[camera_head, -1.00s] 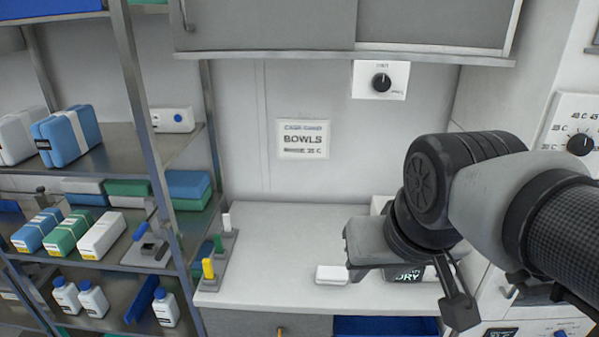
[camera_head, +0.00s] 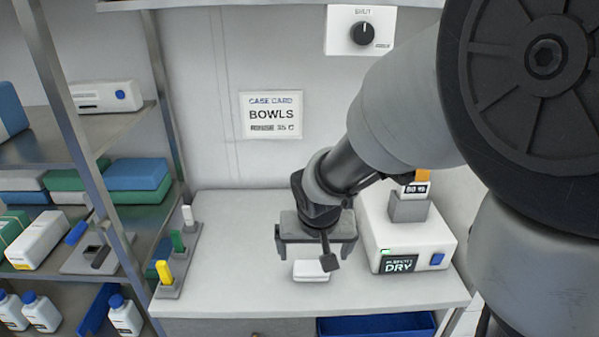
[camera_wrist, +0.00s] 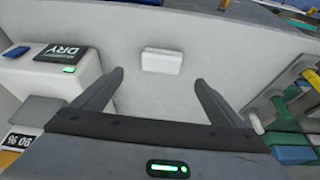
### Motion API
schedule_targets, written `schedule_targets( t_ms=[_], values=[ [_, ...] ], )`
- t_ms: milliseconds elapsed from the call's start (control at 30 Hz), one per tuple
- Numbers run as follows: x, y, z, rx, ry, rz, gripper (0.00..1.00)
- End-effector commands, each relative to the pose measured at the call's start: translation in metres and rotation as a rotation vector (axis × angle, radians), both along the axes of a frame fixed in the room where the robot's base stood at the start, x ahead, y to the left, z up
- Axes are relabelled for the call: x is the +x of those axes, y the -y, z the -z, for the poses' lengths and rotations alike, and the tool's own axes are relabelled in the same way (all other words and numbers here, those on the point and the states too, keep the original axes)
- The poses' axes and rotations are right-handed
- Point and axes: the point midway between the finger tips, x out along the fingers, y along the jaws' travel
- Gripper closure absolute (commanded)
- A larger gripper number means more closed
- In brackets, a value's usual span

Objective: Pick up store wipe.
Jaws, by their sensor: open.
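The wipe looks to be the small white folded block (camera_head: 311,271) lying on the white counter, just in front of my gripper in the head view. In the wrist view the white block (camera_wrist: 162,60) lies beyond the fingertips, roughly midway between their lines. My gripper (camera_head: 316,250) is above the counter, pointing down, its fingers apart. In the wrist view my gripper (camera_wrist: 158,78) is open with nothing between the fingers. I cannot tell its exact height over the block.
A white device (camera_head: 410,240) with a "DRY" display stands right of my gripper on the counter (camera_head: 235,285). Yellow, green and white upright pieces (camera_head: 176,244) stand in a rack at the left edge. A blue bin (camera_head: 375,325) is below. Shelving (camera_head: 85,135) fills the left.

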Motion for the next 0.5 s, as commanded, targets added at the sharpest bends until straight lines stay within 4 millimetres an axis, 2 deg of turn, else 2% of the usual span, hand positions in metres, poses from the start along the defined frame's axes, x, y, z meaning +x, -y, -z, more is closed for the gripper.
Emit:
schedule_targets(
  t_ms=[33, 100, 333, 500],
  values=[
    [0.003, 0.001, 0.011, -0.004, -0.003, 0.001, 0.08],
    [0.007, 0.001, 0.019, -0.003, -0.003, 0.001, 0.08],
    [0.013, 0.001, 0.033, -0.001, -0.001, 0.000, 0.08],
    [0.022, -0.001, 0.057, -0.002, -0.003, 0.001, 0.08]
  ],
)
